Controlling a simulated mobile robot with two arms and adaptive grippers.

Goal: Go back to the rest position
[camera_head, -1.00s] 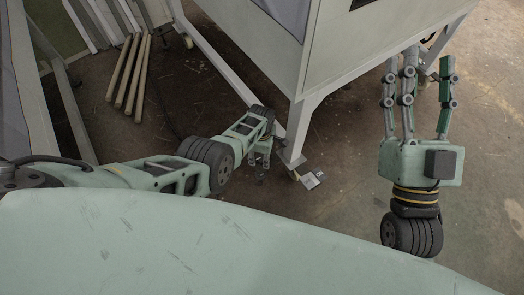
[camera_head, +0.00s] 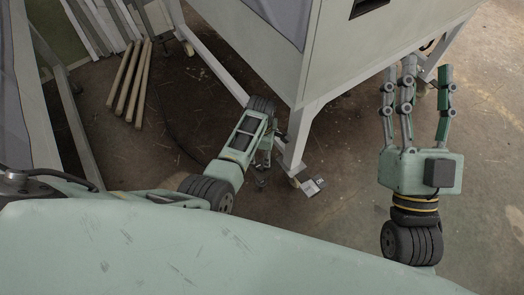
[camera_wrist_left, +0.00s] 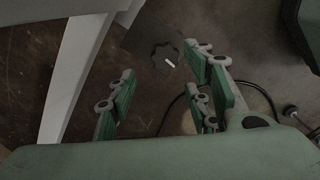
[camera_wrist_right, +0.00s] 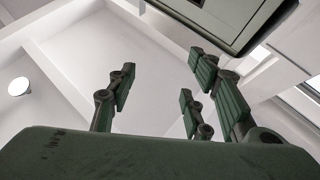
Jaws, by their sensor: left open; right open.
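My left gripper (camera_head: 266,158) hangs low beside the front leg of a pale cabinet and is partly hidden behind my own arm. In the left wrist view its green-padded fingers (camera_wrist_left: 165,82) are spread with nothing between them, above a dark floor. My right gripper (camera_head: 412,80) points up the picture at the right of the head view, with its fingers apart and empty. In the right wrist view its fingers (camera_wrist_right: 163,85) are spread against a white ceiling. Neither gripper holds anything.
The pale cabinet (camera_head: 345,70) stands on legs ahead, between my two grippers in the head view. Several wooden poles (camera_head: 128,82) lie on the floor at the upper left. A dark cable (camera_wrist_left: 262,92) shows in the left wrist view. Floor (camera_head: 490,150) is clear at the right.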

